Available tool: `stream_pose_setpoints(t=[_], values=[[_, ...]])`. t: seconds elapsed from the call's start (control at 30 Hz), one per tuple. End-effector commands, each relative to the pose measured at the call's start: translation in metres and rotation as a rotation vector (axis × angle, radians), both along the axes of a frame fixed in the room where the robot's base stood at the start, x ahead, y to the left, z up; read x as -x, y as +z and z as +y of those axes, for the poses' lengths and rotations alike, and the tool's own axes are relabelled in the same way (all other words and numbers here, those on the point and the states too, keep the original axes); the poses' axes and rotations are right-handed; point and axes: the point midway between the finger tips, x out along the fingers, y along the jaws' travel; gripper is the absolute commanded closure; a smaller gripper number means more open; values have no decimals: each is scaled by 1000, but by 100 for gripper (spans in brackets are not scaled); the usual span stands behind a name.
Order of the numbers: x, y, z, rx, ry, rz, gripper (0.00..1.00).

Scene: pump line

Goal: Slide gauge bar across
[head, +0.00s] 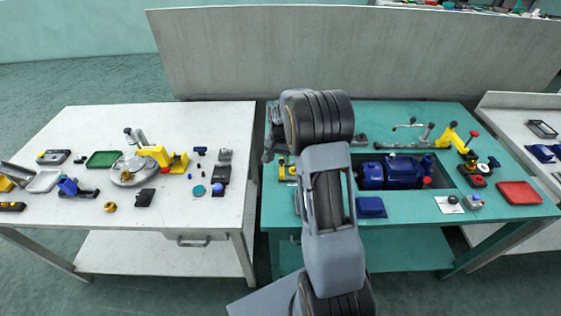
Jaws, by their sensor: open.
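I cannot tell for certain which thing is the gauge bar. A small yellow-and-dark fixture (287,172) sits on the left edge of the green table (395,110), partly hidden by my arm. My gripper (269,148) is at the left end of my wrist, above the gap side of the green table, near that fixture. It is open, and I see nothing held in it. A grey bar-like part (402,145) lies at the back of the green table, right of my arm.
A blue pump (396,172) sits in a dark recess, with a yellow clamp (450,137) and red tray (519,193) to its right. The white table (90,125) at left holds a round turntable (134,171) and several small parts. A grey partition (330,50) stands behind.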

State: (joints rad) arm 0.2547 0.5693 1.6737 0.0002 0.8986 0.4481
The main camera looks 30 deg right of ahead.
Motion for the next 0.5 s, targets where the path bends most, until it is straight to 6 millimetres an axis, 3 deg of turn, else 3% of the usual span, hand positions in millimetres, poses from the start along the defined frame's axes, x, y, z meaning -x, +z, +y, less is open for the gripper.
stream_pose_setpoints(t=[0.2,0.5], values=[[-1,47,0,2,0,-7,50],[0,97,0,1,0,-4,50]])
